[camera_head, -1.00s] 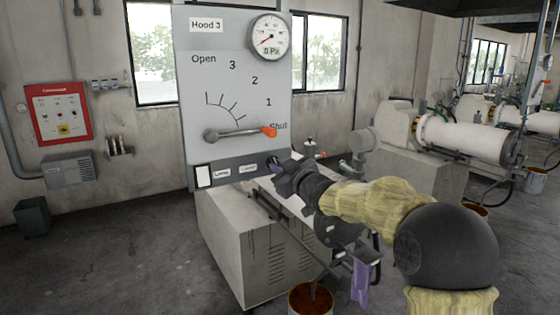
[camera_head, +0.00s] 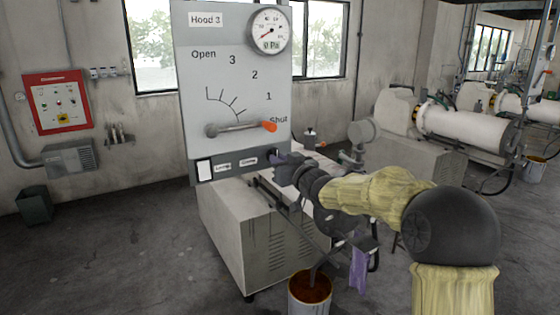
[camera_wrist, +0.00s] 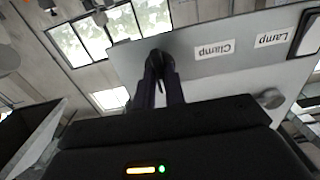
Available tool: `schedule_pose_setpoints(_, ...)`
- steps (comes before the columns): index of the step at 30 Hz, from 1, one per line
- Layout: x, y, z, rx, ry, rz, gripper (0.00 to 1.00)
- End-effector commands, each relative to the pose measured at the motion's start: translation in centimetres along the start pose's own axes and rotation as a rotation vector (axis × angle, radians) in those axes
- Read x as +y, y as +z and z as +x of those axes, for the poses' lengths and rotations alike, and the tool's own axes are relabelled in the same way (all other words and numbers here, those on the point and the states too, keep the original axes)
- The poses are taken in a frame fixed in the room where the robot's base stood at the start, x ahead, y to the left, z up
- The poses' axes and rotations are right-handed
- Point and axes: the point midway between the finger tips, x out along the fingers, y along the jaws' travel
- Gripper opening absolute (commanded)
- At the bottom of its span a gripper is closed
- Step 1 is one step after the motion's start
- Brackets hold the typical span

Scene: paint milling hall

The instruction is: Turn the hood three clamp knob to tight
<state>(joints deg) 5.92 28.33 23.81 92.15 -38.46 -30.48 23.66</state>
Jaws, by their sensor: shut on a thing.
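The Hood 3 panel (camera_head: 225,85) is a pale upright board with a grey lower strip. The strip bears a Clamp label (camera_wrist: 214,48) and a Lamp label (camera_wrist: 276,37) in the wrist view. My gripper (camera_head: 276,158) is at the right end of this strip in the head view. In the wrist view my gripper (camera_wrist: 157,62) has its dark fingers shut beside the Clamp label, on the clamp knob. The knob itself is hidden by the fingers, so its turn position cannot be seen.
The damper lever (camera_head: 240,127), with an orange tip, points at Shut just above my gripper. A round gauge (camera_head: 270,29) is at the panel's top right. A grey cabinet (camera_head: 240,220) stands below, with a paint bucket (camera_head: 310,290) on the floor.

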Motion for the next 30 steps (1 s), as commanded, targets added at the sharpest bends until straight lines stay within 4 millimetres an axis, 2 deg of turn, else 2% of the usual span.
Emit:
schedule_pose_setpoints(3,0.1,0.3,0.0,-0.006,0.001,0.003,0.0)
schedule_pose_setpoints(4,0.1,0.3,0.0,-0.006,0.001,0.003,0.16)
schedule_pose_setpoints(7,0.0,0.3,0.0,-0.005,0.001,0.002,0.34)
schedule_pose_setpoints(16,0.0,0.1,-0.1,-0.002,0.0,0.0,0.34)
schedule_pose_setpoints(20,0.0,0.2,-0.7,-0.001,0.001,-0.001,0.34)
schedule_pose_setpoints(26,0.1,0.4,-3.3,-0.001,0.003,-0.003,0.34)
schedule_pose_setpoints(30,0.1,0.3,-5.7,-0.001,0.003,-0.003,0.34)
